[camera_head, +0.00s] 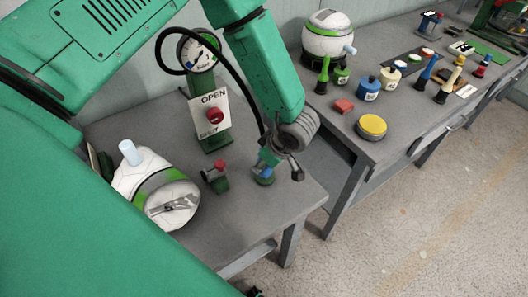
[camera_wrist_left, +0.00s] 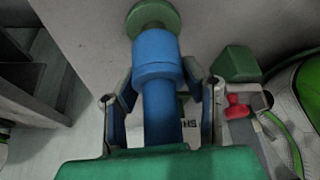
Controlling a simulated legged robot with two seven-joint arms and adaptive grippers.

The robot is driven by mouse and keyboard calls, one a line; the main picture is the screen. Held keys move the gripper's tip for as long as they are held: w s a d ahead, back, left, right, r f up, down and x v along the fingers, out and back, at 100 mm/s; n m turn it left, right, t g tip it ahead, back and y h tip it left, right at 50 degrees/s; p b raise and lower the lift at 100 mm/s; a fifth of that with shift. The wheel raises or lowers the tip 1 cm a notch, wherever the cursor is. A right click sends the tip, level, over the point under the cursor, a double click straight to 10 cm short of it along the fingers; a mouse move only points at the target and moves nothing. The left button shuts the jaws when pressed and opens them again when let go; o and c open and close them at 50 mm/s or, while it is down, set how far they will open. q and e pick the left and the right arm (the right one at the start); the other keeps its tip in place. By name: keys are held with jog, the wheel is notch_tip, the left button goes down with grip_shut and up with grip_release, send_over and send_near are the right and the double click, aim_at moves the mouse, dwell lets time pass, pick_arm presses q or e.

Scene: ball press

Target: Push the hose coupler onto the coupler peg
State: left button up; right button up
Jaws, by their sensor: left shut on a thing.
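My left gripper (camera_head: 272,158) is at the front right of the near table, pointing down. It is shut on the blue hose coupler (camera_wrist_left: 157,85), with a finger on either side of it. In the head view the coupler (camera_head: 265,170) shows only partly beneath the fingers. A round green base (camera_wrist_left: 153,17), apparently that of the coupler peg, lies at the coupler's far end; it also shows in the head view (camera_head: 265,181). The coupler lines up with this base. The peg itself is hidden, and I cannot tell how far the coupler is over it. My right gripper is out of view.
A red-handled valve on a green block (camera_head: 218,182) stands close left of the gripper. A gauge (camera_head: 197,54) with a black hose (camera_head: 232,65) and an OPEN sign (camera_head: 210,112) stand behind. A white-green ball device (camera_head: 165,200) is at left. The second table (camera_head: 350,130) holds several parts.

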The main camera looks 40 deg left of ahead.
pick_arm(q)
jog(key=shift+f+b, duration=0.3)
jog(key=shift+f, duration=0.5)
jog(key=o, duration=1.3)
jog(key=shift+c, duration=0.2)
jog(key=v, duration=1.1)
jog(key=shift+d+r, duration=0.25)
jog(key=shift+r, duration=0.1)
